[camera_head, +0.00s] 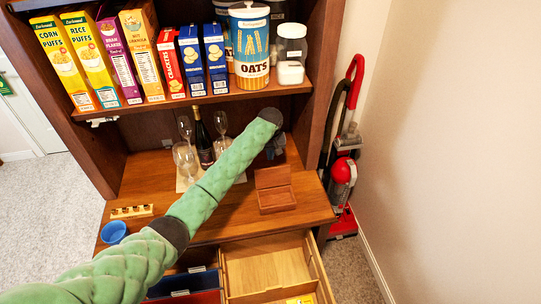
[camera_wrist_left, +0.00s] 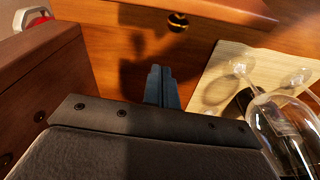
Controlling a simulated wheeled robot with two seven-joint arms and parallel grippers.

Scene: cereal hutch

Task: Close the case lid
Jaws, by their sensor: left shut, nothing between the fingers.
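The reddish-brown wooden case (camera_head: 277,198) stands on the hutch counter, right of centre in the head view. Its lid (camera_head: 271,177) appears to stand open, raised at the back. My left gripper (camera_head: 277,147) is behind the case, toward the back of the counter, partly hidden by my green left arm. In the left wrist view its narrow fingers (camera_wrist_left: 161,86) are together and empty. I cannot tell from the frames whether it touches the lid. My right gripper is not in view.
A wine bottle (camera_head: 203,145) and several glasses stand on a light board left of the gripper. Cereal boxes and an oats canister (camera_head: 249,50) fill the shelf above. A drawer (camera_head: 268,265) is open below the counter. A blue cup (camera_head: 113,231) sits at the left.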

